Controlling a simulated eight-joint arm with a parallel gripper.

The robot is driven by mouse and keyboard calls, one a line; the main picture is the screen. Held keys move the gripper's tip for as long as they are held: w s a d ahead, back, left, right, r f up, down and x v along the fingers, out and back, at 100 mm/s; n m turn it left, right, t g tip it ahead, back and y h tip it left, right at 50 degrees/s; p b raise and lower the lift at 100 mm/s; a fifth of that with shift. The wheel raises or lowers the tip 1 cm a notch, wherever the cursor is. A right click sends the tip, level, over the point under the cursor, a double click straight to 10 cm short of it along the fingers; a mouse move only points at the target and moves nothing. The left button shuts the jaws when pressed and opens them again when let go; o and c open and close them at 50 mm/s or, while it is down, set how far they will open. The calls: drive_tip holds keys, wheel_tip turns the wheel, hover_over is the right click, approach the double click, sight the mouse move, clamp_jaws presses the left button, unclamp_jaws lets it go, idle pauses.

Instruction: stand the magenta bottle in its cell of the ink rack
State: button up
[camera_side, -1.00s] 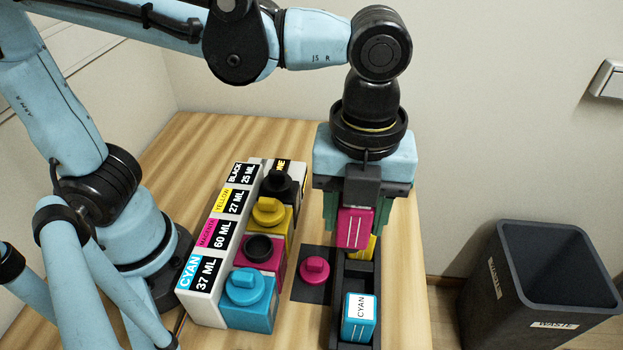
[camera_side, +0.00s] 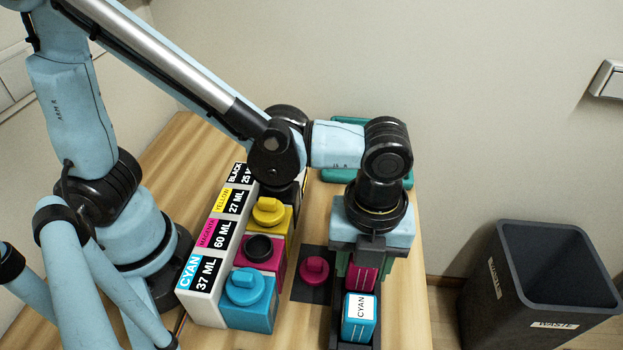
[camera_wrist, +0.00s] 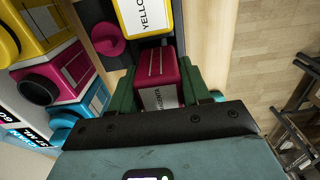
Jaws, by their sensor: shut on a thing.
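My gripper (camera_side: 362,270) is shut on the magenta bottle (camera_side: 363,274), which is upright. The bottle is low at the ink rack (camera_side: 336,325), directly behind the cyan bottle (camera_side: 359,317) in the side view. The cyan bottle hides its lower part, so I cannot tell whether it rests on the cell floor. In the wrist view the magenta bottle (camera_wrist: 156,68) is between my green fingers, and the yellow bottle (camera_wrist: 146,16) stands in the rack just beyond it. My gripper hides the yellow bottle in the side view.
A magenta cap (camera_side: 314,269) lies on a dark pad left of the rack. The labelled ink tanks (camera_side: 205,300) stand further left; the magenta tank's opening (camera_side: 259,247) is uncapped. A teal object (camera_side: 345,120) is at the back. A waste bin (camera_side: 540,290) stands at the right.

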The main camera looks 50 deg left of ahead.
drive_tip(key=shift+f, duration=0.9)
drive_tip(key=shift+f, duration=0.1)
drive_tip(key=o, duration=1.2)
drive_tip(key=shift+c, duration=0.2)
wheel_tip(320, 180, up, 11)
drive_tip(key=shift+r, duration=0.2)
drive_tip(key=shift+a+r, duration=0.1)
drive_tip(key=shift+r, duration=0.3)
drive_tip(key=w+a+f+n+t, duration=0.1)
drive_tip(key=w+a+n+t, duration=0.1)
drive_tip(key=a+n, duration=0.9)
drive_tip(key=w+a+f+n+t, duration=0.1)
drive_tip(key=a+n+t, duration=0.4)
drive_tip(key=a+n, duration=0.6)
drive_tip(key=w+n, duration=0.1)
drive_tip(key=n, duration=0.4)
drive_tip(key=shift+a+f, duration=0.2)
drive_tip(key=shift+a, duration=0.05)
